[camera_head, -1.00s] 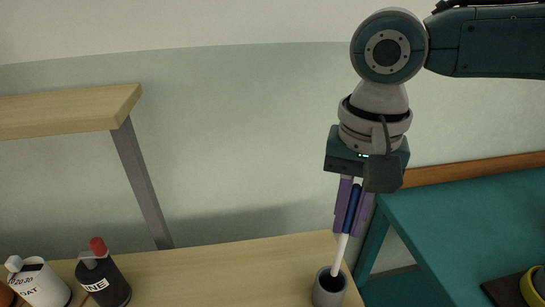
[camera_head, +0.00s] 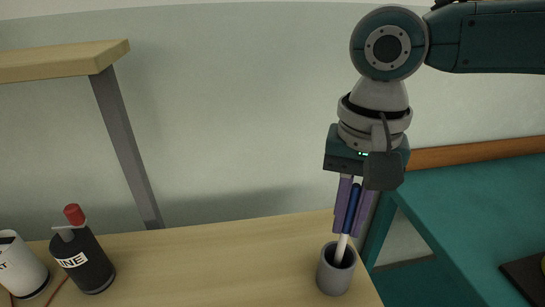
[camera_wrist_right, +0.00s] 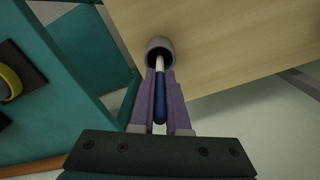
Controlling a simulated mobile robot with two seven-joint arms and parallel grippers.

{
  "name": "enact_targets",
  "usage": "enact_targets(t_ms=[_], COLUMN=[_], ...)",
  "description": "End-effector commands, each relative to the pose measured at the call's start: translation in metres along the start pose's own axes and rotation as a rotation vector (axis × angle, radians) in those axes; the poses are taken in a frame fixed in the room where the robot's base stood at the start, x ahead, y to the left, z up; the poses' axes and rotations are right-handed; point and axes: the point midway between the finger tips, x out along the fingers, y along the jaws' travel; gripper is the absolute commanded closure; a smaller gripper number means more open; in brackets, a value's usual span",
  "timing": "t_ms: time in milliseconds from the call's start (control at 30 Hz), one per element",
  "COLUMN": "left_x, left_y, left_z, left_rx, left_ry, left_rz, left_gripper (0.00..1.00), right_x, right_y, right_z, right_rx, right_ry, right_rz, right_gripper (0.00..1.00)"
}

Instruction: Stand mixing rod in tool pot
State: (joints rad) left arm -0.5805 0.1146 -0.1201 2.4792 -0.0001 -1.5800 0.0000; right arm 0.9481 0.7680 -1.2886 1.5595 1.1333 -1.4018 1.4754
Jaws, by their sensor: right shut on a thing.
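The mixing rod has a dark blue handle and a white shaft (camera_head: 342,247). My right gripper (camera_head: 354,207) is shut on the blue handle, between its two purple fingers. The rod points down, slightly tilted, and its lower end is inside the mouth of the grey tool pot (camera_head: 334,275), hidden by the rim. The pot stands upright on the wooden table. In the right wrist view the blue handle (camera_wrist_right: 160,103) lies between the fingers, and the white shaft runs into the dark opening of the pot (camera_wrist_right: 154,43). My left gripper is not in view.
A black bottle with a red cap (camera_head: 83,260) and a white container (camera_head: 20,268) stand at the left of the wooden table (camera_head: 215,265). A shelf (camera_head: 60,63) on a grey post rises behind them. A teal table (camera_head: 480,225) is at the right. The wood between bottle and pot is clear.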

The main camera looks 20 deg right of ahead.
Motion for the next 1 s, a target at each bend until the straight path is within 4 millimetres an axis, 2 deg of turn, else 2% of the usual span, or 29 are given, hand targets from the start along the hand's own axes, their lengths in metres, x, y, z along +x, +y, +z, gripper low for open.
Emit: enact_targets(t_ms=[300, 333, 633, 867, 1000], left_x=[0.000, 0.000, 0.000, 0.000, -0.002], left_y=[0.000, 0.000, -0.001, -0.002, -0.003], left_z=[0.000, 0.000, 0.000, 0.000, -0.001], left_rx=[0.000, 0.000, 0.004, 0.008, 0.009], left_ry=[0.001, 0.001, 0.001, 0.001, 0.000], left_rz=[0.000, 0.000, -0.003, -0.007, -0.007], left_gripper=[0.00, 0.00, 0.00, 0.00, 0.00], right_x=[0.002, 0.002, 0.002, 0.001, -0.010], right_y=[0.000, 0.000, 0.000, 0.000, 0.000], right_z=[0.000, 0.000, 0.000, 0.000, 0.000], right_rx=[0.000, 0.000, 0.000, 0.000, 0.001], right_ry=[0.000, 0.000, 0.000, 0.000, 0.000], right_rz=[0.000, 0.000, 0.001, 0.001, -0.001], right_gripper=[1.00, 0.84, 0.52, 0.52, 0.52])
